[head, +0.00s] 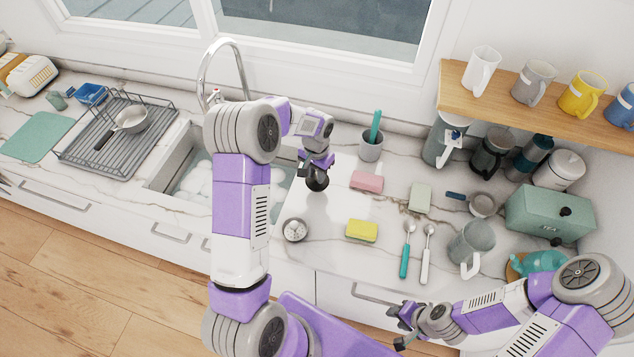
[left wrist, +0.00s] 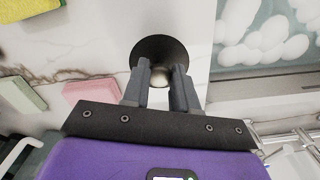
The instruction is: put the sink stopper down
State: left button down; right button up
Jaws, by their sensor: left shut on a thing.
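The sink stopper is a dark round disc with a pale metallic knob; it shows in the head view (head: 317,184) and in the left wrist view (left wrist: 154,44). My left gripper (head: 314,168) is shut on its knob, and the fingers also show in the left wrist view (left wrist: 160,78). The stopper is over the counter just right of the sink (head: 187,175). Whether its underside touches the counter I cannot tell. My right gripper (head: 401,325) is at the counter's front edge, empty, its fingers apart.
Near the stopper are a grey cup with a teal-handled tool (head: 371,148), a pink sponge (head: 367,181), a yellow sponge (head: 362,231) and a small round metal item (head: 295,230). A green block (head: 420,198) and two spoons lie further right. Bare counter lies between the stopper and the yellow sponge.

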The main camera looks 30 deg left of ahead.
pick_arm(q)
jog(key=shift+w+f, duration=0.15)
jog(key=shift+f, duration=2.05)
jog(key=shift+f, duration=0.15)
jog(key=c, duration=0.9)
grip_release()
notch_tip(320, 180, up, 12)
jog(key=shift+r, duration=0.25)
jog(key=shift+f, duration=0.1)
